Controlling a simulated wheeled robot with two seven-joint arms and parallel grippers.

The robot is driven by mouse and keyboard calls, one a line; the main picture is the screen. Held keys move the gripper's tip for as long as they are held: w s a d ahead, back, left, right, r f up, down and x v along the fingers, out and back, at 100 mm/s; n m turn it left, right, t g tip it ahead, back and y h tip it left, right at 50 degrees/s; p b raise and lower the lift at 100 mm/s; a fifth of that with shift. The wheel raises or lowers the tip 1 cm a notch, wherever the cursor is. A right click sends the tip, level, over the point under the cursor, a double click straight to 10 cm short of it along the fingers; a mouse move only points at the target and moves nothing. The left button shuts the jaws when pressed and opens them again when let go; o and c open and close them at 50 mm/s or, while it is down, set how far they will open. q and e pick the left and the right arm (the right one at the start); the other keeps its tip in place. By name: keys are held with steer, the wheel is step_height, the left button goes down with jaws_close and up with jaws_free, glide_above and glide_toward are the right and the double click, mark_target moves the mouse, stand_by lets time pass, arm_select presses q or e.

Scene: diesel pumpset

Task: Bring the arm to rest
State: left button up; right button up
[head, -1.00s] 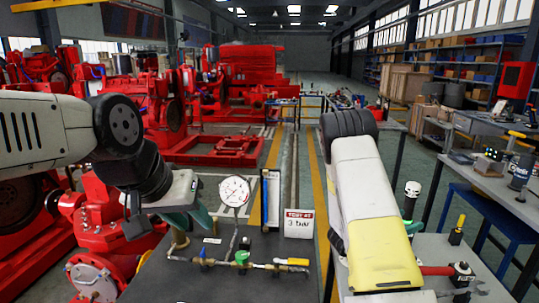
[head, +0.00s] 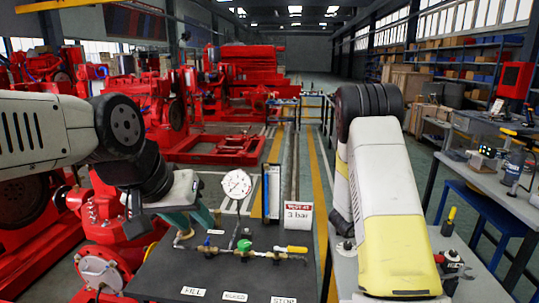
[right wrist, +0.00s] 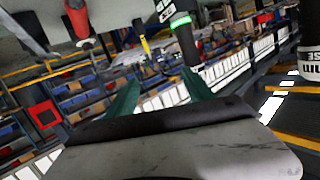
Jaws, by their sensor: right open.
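My left arm comes in from the left in the head view. Its gripper (head: 192,222), with teal fingers, hangs by the left edge of the dark test bench (head: 225,268); the gap between its fingers is not clear. My right arm, white and yellow, stands folded over the grey table on the right; its gripper is hidden in the head view. In the right wrist view the teal fingers of my right gripper (right wrist: 162,92) are apart with nothing between them.
The bench carries a round gauge (head: 237,184), a pipe with a green valve (head: 244,245) and a yellow-handled valve (head: 297,249), and a "3 bar" sign (head: 298,217). A red pump (head: 108,225) stands left of it. A workbench (head: 500,180) is at right.

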steer(key=w+a+r+n+t+y, duration=0.3)
steer(key=a+r+y, duration=0.5)
steer(key=a, duration=0.4)
steer(key=s+a+r+n+y, duration=0.4)
steer(key=s+a+r+y, duration=0.3)
steer(key=a, duration=0.3)
steer(key=s+a+r+n+g+y, duration=0.1)
steer(key=s+a+r+n, duration=0.15)
steer(key=s, duration=0.35)
steer(key=s+a+r+n+g+y, duration=0.1)
steer(key=s+a+r+n, duration=0.15)
steer(key=s, duration=0.35)
steer(key=s+f+n+g+h, duration=0.1)
steer(key=s+n+g, duration=0.1)
steer(key=s, duration=1.1)
steer(key=shift+s+f, duration=0.15)
steer(key=shift+s, duration=0.2)
steer(key=shift+w+a, duration=0.15)
